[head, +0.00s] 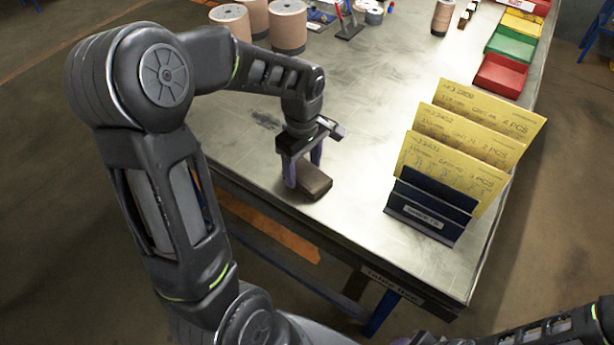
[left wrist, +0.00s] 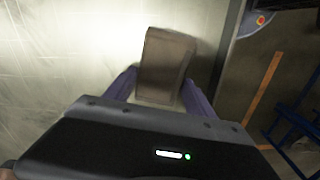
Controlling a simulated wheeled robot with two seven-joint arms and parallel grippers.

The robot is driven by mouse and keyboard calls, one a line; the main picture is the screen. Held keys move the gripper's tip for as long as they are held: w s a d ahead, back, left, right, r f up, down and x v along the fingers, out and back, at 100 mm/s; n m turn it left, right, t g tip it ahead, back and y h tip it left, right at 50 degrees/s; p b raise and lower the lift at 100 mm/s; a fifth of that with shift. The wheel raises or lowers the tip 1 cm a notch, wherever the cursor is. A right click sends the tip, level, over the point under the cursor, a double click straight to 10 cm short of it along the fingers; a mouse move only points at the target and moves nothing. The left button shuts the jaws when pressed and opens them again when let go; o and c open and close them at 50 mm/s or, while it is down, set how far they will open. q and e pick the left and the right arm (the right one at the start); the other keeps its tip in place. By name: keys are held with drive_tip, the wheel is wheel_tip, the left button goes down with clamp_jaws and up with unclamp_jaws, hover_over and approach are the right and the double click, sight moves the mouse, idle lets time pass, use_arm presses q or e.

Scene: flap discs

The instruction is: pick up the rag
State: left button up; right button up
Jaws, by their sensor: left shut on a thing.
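The rag (head: 314,183) is a small brown-grey folded block near the table's front left edge. My left gripper (head: 303,170) reaches down over it with its purple fingers on either side, shut on it. In the left wrist view the rag (left wrist: 166,62) sits between the two fingertips (left wrist: 158,90) and sticks out beyond them. I cannot tell whether the rag touches the table or is slightly raised. Only part of my right arm shows at the bottom right of the head view; its gripper is not visible.
The metal table (head: 375,85) is clear around the rag. A dark rack (head: 430,210) with yellow cards (head: 450,170) stands to the right. Abrasive rolls (head: 288,25) stand at the back left. Red (head: 501,75), green and yellow bins line the right edge.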

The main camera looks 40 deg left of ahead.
sight(303, 170)
use_arm(q)
drive_tip(key=c, duration=0.6)
drive_tip(key=shift+c, duration=0.2)
wheel_tip(303, 170, up, 10)
drive_tip(key=shift+b, duration=0.45)
drive_tip(key=o, duration=0.7)
drive_tip(key=c, duration=0.5)
